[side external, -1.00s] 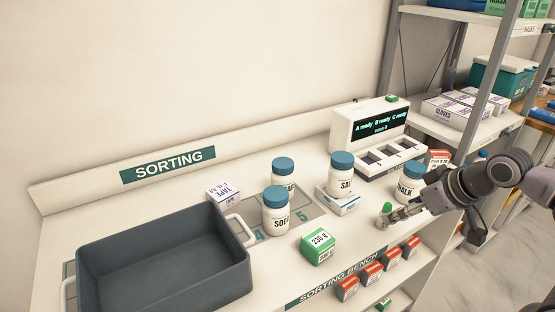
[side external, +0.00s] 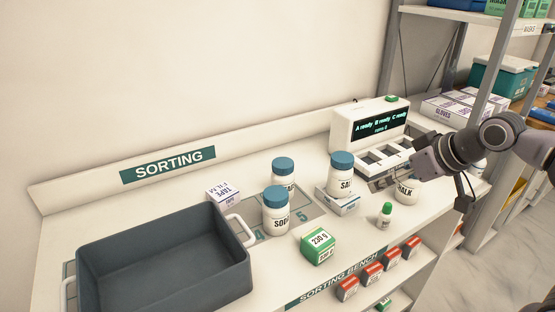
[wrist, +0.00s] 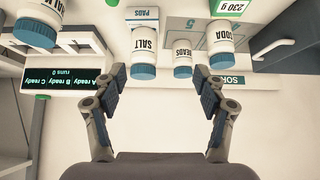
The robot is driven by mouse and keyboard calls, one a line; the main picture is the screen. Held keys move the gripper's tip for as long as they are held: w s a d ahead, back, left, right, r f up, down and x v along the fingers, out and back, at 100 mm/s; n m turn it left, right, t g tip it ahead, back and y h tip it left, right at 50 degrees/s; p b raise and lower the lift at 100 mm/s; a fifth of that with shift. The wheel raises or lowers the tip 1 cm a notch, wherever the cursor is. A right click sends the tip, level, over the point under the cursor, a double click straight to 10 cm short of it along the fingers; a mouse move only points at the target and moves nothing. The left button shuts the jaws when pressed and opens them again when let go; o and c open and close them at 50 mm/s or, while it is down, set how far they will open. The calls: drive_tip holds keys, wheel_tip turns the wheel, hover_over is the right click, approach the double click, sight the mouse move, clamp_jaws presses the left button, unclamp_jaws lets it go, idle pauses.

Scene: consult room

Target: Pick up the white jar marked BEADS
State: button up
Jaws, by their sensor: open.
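The white jar marked BEADS (wrist: 183,52) has a blue lid and shows between the SALT and SODA jars in the wrist view. In the side view, a white jar with a blue lid (side external: 283,168) stands partly hidden behind the SODA jar (side external: 276,215); its label is mostly covered. My gripper (side external: 380,184) is above the bench to the right, near the SALT and CHALK jars, apart from the BEADS jar. In the wrist view its fingers (wrist: 161,88) are spread with nothing between them.
The SALT jar (side external: 341,175) stands on a box (side external: 339,202). The CHALK jar (side external: 406,191), a green-capped bottle (side external: 385,216) and a green 230 g box (side external: 318,246) are nearby. A display unit (side external: 368,130) stands behind. A dark tray (side external: 165,272) fills the left.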

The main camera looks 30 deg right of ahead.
sight(274, 162)
drive_tip(key=w+a+n+t+y, duration=0.1)
drive_tip(key=w+a+t, duration=0.25)
drive_tip(key=w, duration=0.65)
drive_tip(key=w+a+n+t+y, duration=0.1)
drive_tip(key=w+a+t, duration=0.25)
drive_tip(key=w, duration=0.65)
drive_tip(key=shift+g, duration=0.4)
drive_tip(key=f, duration=0.5)
drive_tip(key=a+f, duration=0.1)
drive_tip(key=f, duration=0.2)
drive_tip(key=shift+w+f, duration=0.1)
drive_tip(key=shift+w, duration=0.3)
drive_tip(key=x, duration=0.5)
drive_tip(key=shift+w+f, duration=0.1)
drive_tip(key=shift+w, duration=0.1)
drive_tip(key=shift+r+x, duration=0.15)
drive_tip(key=shift+x, duration=1.2)
drive_tip(key=shift+r+x, duration=0.15)
drive_tip(key=shift+x, duration=1.15)
drive_tip(key=shift+w, duration=0.1)
clamp_jaws()
